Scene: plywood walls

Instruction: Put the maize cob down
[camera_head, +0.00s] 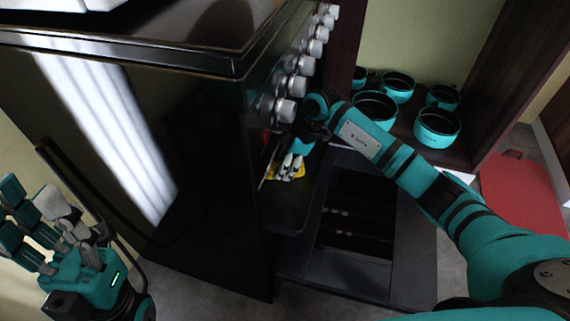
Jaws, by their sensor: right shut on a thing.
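The maize cob (299,174) is a small yellow patch, partly hidden by my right gripper's fingers. My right gripper (290,166) is shut on it, beside the front of a black stove below its knobs. The cob is over a dark tray or rack (290,207) at the stove's front; I cannot tell whether it touches that surface. My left gripper (48,222) is at the lower left, empty, with its fingers spread and pointing up.
The black stove (205,190) fills the left middle, with a row of silver knobs (285,110). A dark open door (298,262) lies low in front. Several teal pots (437,127) stand on a shelf at the right. A red mat (522,185) lies on the floor.

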